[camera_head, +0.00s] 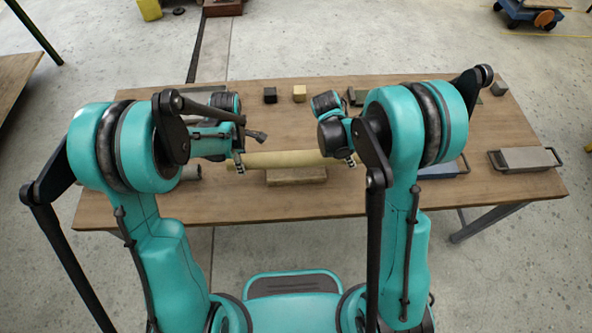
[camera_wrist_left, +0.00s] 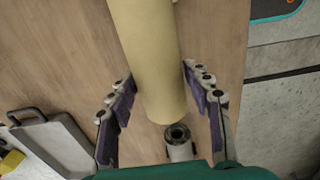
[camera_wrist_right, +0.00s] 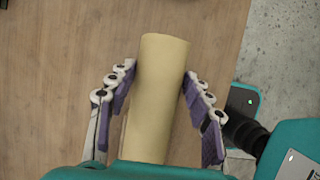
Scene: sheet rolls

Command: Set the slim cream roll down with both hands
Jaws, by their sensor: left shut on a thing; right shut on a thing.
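The slim cream roll (camera_head: 285,159) lies level, left to right, across the middle of the table in the head view. My left gripper (camera_head: 239,164) is shut on its left end, and my right gripper (camera_head: 352,158) is shut on its right part. In the left wrist view the roll (camera_wrist_left: 150,50) runs between the fingers and its near end shows. In the right wrist view the roll (camera_wrist_right: 157,95) also sits between the fingers. A low wooden block (camera_head: 297,177) is at the front edge of the roll; I cannot tell whether they touch.
A short grey roll (camera_wrist_left: 178,142) lies just beyond the cream roll's left end. A black cube (camera_head: 270,95) and a beige cube (camera_head: 299,93) stand at the table's back. A blue tray (camera_head: 445,169) and a grey handled tray (camera_head: 525,158) are at right. The table's front strip (camera_head: 300,203) is clear.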

